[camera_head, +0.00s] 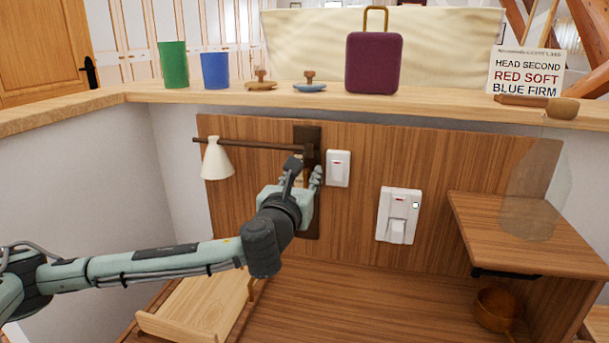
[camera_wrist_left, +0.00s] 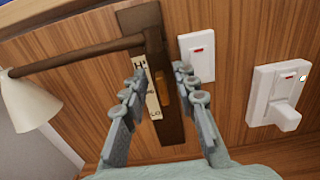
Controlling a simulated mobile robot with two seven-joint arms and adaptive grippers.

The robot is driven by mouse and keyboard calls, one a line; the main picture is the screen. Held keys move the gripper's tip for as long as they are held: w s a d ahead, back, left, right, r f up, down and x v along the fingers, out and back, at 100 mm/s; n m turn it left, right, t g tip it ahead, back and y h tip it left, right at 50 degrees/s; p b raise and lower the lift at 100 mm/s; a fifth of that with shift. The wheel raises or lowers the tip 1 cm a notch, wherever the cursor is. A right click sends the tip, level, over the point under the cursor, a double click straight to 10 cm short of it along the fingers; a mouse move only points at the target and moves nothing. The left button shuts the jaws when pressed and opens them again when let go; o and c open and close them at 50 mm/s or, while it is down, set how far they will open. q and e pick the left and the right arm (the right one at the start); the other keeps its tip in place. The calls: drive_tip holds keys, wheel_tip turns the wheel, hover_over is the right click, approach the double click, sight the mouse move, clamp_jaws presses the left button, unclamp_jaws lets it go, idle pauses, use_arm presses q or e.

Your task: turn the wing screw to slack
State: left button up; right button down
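A dark brown wall bracket (camera_head: 308,136) carries a lamp arm with a white cone shade (camera_head: 216,160). In the left wrist view the bracket (camera_wrist_left: 142,20) has a pale label with letters (camera_wrist_left: 152,97) and a small orange-brown part (camera_wrist_left: 163,88) on its front. That part may be the wing screw; its shape is too small to tell. My left gripper (camera_head: 305,172) is in front of the bracket. In the wrist view the gripper (camera_wrist_left: 161,68) is open, its fingers apart on either side of the bracket's label and orange-brown part. My right gripper is out of view.
A white switch (camera_head: 338,168) is close right of the bracket, and a larger switch plate (camera_head: 399,215) is further right. A wooden shelf (camera_head: 530,235) juts out at the right. A ledge above holds cups, a purple case (camera_head: 373,64) and a sign (camera_head: 526,72).

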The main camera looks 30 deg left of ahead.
use_arm(q)
drive_tip(key=c, duration=0.5)
clamp_jaws()
